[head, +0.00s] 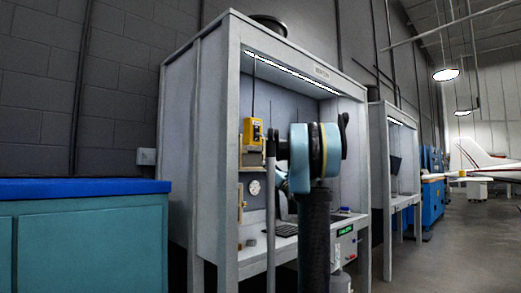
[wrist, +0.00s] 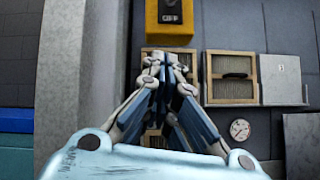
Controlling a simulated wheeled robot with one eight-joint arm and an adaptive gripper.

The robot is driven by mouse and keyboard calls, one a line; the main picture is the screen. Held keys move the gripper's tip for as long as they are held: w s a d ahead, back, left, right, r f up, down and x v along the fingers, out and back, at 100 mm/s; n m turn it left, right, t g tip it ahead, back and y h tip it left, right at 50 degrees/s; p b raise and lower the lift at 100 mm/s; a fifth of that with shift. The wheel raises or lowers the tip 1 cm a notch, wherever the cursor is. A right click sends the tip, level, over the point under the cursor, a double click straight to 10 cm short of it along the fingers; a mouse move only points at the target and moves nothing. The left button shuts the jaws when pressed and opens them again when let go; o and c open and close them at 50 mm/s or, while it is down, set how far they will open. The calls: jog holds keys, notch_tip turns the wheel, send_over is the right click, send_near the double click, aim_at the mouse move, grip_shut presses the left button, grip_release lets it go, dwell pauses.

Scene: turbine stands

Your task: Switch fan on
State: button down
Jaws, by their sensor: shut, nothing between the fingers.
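The fan's likely switch box is yellow (head: 252,131) and hangs inside the near grey booth, on its left side. In the wrist view the yellow box (wrist: 178,30) is at the top edge, with a dark part and the letters "OFF" on it; its upper part is cut off. My gripper (wrist: 166,62) is shut and empty, its fingertips just below the box in the picture. I cannot tell how far they are from it in depth. In the head view my own arm hides the gripper. A dark round housing (head: 269,25) sits on the booth's roof.
The booth's front post (head: 229,160) stands left of my arm. Framed panels (wrist: 232,77) and a round gauge (wrist: 240,130) are on the wall below the box. A keyboard (head: 287,230) lies on the bench. A teal cabinet (head: 85,240) stands at left. The aisle floor (head: 470,240) at right is clear.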

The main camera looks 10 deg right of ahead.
aim_at(260, 135)
jog(key=shift+d, duration=0.15)
jog(key=w+a+r, duration=0.1)
jog(key=w+r, duration=0.1)
jog(key=r, duration=0.1)
jog(key=w+a+r, duration=0.1)
jog(key=w+r, duration=0.1)
jog(key=w+a+r, duration=0.1)
jog(key=w+r, duration=0.1)
jog(key=r, duration=0.1)
jog(key=shift+r, duration=0.3)
jog(key=shift+d+r, duration=0.2)
jog(key=shift+r, duration=0.4)
